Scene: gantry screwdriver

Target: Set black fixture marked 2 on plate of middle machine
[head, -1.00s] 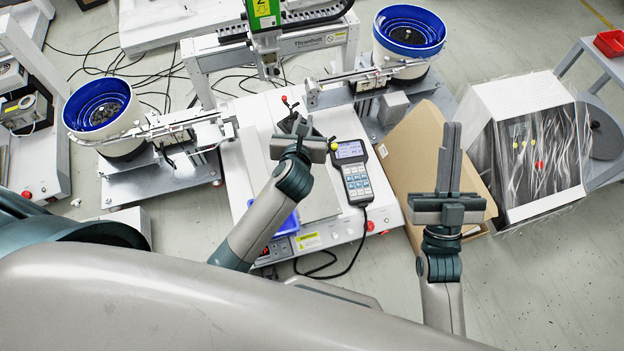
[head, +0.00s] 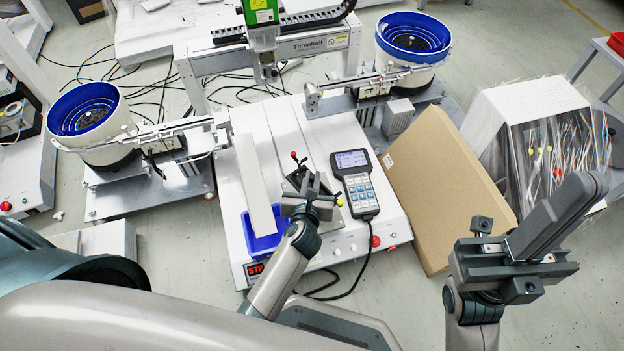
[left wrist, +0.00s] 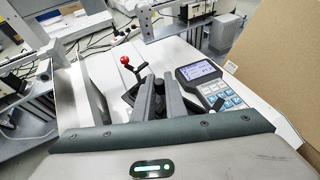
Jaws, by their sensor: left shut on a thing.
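The black fixture (head: 294,182), with a red-knobbed lever and a yellow knob, is held in my left gripper (head: 309,190) over the front of the middle machine (head: 285,135). In the left wrist view the dark fixture (left wrist: 133,88) shows just beyond the two fingers, with its red knob up. Its number mark cannot be read. The grey plate (head: 343,238) shows partly under my left gripper, and the gripper and fixture hide the rest. I cannot tell whether the fixture touches the plate. My right gripper (head: 552,215) is at the right, its fingers together, empty.
A handheld controller (head: 356,180) lies right of the fixture on the machine base. A blue tray (head: 262,243) is to the left. Bowl feeders (head: 88,112) (head: 412,40) flank the machine. A cardboard sheet (head: 440,175) and a plastic-wrapped box (head: 540,135) stand at the right.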

